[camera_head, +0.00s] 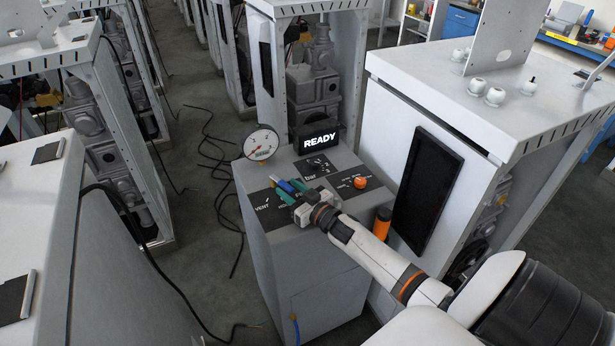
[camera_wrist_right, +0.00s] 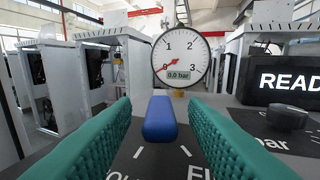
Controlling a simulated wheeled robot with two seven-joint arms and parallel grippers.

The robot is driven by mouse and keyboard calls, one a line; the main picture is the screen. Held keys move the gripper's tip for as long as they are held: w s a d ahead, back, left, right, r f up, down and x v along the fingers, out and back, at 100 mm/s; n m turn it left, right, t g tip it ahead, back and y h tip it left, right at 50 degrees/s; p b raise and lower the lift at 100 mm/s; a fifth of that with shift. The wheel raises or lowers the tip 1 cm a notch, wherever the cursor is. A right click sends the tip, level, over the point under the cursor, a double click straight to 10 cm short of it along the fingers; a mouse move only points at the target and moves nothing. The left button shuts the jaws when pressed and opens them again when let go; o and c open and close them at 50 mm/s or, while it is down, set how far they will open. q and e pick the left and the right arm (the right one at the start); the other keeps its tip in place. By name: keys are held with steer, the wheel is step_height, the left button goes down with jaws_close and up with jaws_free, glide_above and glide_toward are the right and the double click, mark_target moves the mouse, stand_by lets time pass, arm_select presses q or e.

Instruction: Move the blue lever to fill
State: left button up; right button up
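The blue lever (camera_wrist_right: 160,118) stands between the two green fingers of my right gripper (camera_wrist_right: 160,106) in the right wrist view, with a visible gap on each side. White marks and partly hidden lettering lie on the black plate (camera_wrist_right: 160,158) below it. In the head view the lever (camera_head: 286,187) is a small blue piece on the grey console (camera_head: 325,245), largely covered by my right gripper (camera_head: 287,186). A "VENT" label lies left of it. My right gripper is open around the lever. My left gripper is not seen.
A round gauge (camera_head: 260,143) reads 0.0 bar in the wrist view. The display (camera_head: 318,138) reads READY. An orange knob (camera_head: 360,182) and an orange cylinder (camera_head: 382,222) are right of the gripper. A tall white cabinet (camera_head: 480,100) stands close on the right. Cables lie on the floor.

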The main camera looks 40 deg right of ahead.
steer(key=s, duration=0.7)
steer(key=s+b, duration=0.1)
steer(key=s, duration=0.2)
steer(key=shift+s+d, duration=0.15)
steer(key=shift+d, duration=0.2)
